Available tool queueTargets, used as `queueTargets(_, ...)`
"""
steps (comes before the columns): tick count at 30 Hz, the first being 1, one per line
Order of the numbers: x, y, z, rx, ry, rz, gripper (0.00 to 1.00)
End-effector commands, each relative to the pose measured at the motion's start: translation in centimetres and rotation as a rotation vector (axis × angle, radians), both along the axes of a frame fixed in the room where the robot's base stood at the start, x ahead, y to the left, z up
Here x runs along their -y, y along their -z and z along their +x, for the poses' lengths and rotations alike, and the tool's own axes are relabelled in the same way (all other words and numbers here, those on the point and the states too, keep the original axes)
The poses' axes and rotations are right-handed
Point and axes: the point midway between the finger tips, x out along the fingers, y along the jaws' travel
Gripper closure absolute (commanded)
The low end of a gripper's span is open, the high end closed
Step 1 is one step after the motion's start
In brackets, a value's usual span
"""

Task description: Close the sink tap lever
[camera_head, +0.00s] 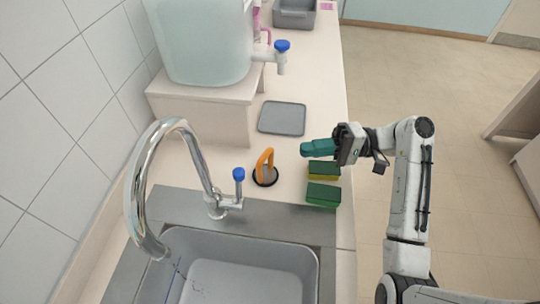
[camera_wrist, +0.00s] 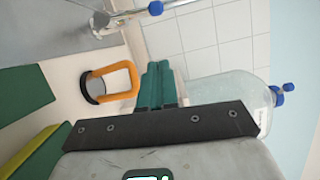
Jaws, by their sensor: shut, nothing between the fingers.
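The chrome sink tap (camera_head: 139,200) stands behind the basin at the left, its tall spout arching over the sink (camera_head: 300,250). Its side lever (camera_head: 238,189) stands upright, with a blue knob (camera_head: 238,174) on top. Thin bluish marks show below the spout; I cannot tell if they are water. My gripper (camera_head: 304,149) has teal fingers, shut and empty, above the counter to the right of and beyond the lever, well apart from it. In the wrist view the teal fingers (camera_wrist: 157,68) lie together, and the blue lever knob (camera_wrist: 155,8) shows at the top edge.
An orange-handled object (camera_head: 265,160) on a dark round base stands between my gripper and the tap. Two green-topped sponges (camera_head: 323,194) (camera_head: 324,170) lie near the counter's front edge. A grey tray (camera_head: 282,118) and a large carboy (camera_head: 203,40) with a blue-handled spigot are farther back.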

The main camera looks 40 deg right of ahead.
Motion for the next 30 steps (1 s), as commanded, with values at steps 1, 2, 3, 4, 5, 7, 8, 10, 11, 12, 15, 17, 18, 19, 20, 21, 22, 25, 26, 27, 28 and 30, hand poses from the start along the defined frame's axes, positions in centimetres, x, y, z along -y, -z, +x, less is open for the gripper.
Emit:
queueTargets(1,-0.6,0.1,0.2,-0.001,-0.003,0.000,1.00)
queueTargets(2,-0.9,0.1,0.4,-0.001,-0.003,0.000,1.00)
queueTargets(3,-1.4,0.1,0.6,0.000,-0.003,0.000,1.00)
queueTargets(4,-1.9,0.1,0.8,0.001,-0.005,0.000,1.00)
queueTargets(5,-2.4,0.1,1.1,0.001,-0.005,0.000,1.00)
queueTargets(7,-3.6,0.1,1.7,0.001,-0.005,-0.001,1.00)
queueTargets(8,-4.2,0.1,2.0,0.001,-0.005,-0.001,1.00)
queueTargets(10,-5.4,0.1,2.6,0.000,-0.005,-0.001,1.00)
queueTargets(11,-5.9,0.1,2.9,0.000,-0.005,0.000,1.00)
queueTargets(12,-6.6,0.0,3.2,0.001,-0.005,-0.001,1.00)
queueTargets(15,-8.3,-0.1,4.1,0.000,-0.004,0.000,1.00)
queueTargets(17,-9.2,-0.3,4.1,0.000,-0.002,0.000,1.00)
queueTargets(18,-9.8,-0.3,3.8,-0.001,-0.002,0.001,1.00)
queueTargets(19,-10.2,-0.4,3.7,0.000,-0.002,0.000,1.00)
queueTargets(20,-10.6,-0.5,3.6,0.000,-0.003,0.000,1.00)
queueTargets(21,-11.0,-0.4,3.4,0.000,-0.002,0.001,1.00)
queueTargets(22,-11.2,-0.5,3.4,0.000,-0.001,0.000,1.00)
queueTargets(25,-11.9,-0.5,3.2,0.000,-0.001,0.000,1.00)
queueTargets(26,-12.1,-0.5,3.1,0.000,-0.001,0.000,1.00)
queueTargets(27,-12.2,-0.5,3.1,0.000,-0.001,0.000,1.00)
queueTargets(28,-12.3,-0.5,3.1,0.000,-0.001,0.000,1.00)
queueTargets(30,-12.3,-0.6,3.0,0.000,-0.001,0.000,1.00)
